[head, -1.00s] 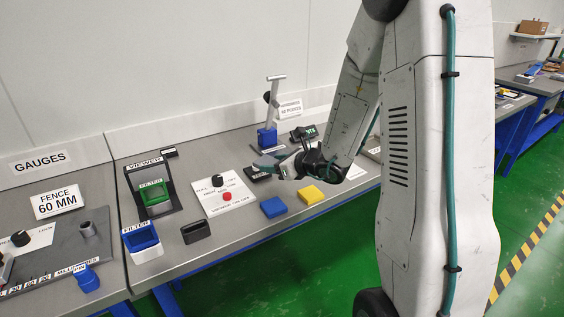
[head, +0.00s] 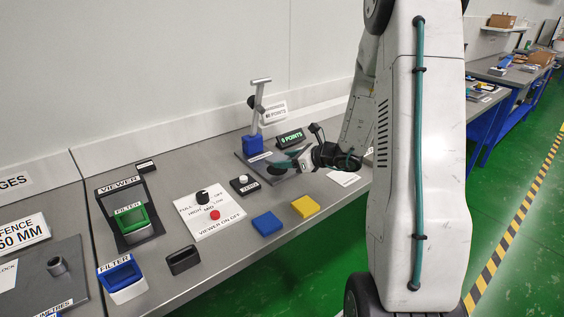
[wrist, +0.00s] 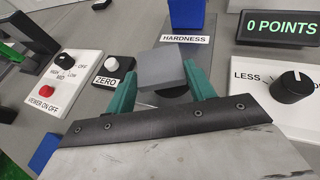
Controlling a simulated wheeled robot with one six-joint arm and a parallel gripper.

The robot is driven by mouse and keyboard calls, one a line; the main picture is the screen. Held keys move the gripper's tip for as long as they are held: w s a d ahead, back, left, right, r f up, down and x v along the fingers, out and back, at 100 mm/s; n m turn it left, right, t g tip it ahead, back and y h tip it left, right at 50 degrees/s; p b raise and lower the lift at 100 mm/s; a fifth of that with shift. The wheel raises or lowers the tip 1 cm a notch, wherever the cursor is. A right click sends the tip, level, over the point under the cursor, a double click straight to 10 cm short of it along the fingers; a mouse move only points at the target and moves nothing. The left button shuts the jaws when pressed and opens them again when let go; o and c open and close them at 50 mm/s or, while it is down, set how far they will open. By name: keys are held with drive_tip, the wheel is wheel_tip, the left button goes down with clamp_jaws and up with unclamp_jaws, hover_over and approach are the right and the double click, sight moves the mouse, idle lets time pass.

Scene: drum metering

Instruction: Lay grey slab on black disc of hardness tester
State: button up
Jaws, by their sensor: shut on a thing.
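My gripper (wrist: 160,82) is shut on the grey slab (wrist: 170,66), held between its green fingers in the wrist view. The black disc (wrist: 176,93) lies behind and below the slab, partly hidden by the slab and right finger. Whether slab and disc touch, I cannot tell. The hardness tester (head: 253,144) has a blue block, a tall light post and a dark base plate at the back of the bench. In the head view my gripper (head: 282,163) is low at the front of this base; the fingers largely hide the slab there.
A ZERO button box (head: 244,184) stands left of the tester. The points display (head: 290,138) reads 0 and stands to its right. A LESS knob (wrist: 292,87) is right of my gripper. Blue (head: 267,223) and yellow (head: 305,206) blocks lie near the front edge.

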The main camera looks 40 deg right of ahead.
sight(286, 172)
drive_tip(key=shift+w+d+f, duration=0.15)
drive_tip(key=shift+w+d, duration=0.25)
drive_tip(key=shift+w, duration=0.25)
drive_tip(key=shift+w+a+f, duration=0.1)
drive_tip(key=shift+a+f, duration=0.05)
drive_tip(key=shift+f, duration=1.5)
drive_tip(key=shift+f, duration=0.2)
drive_tip(key=o, duration=1)
drive_tip(key=shift+r, duration=0.15)
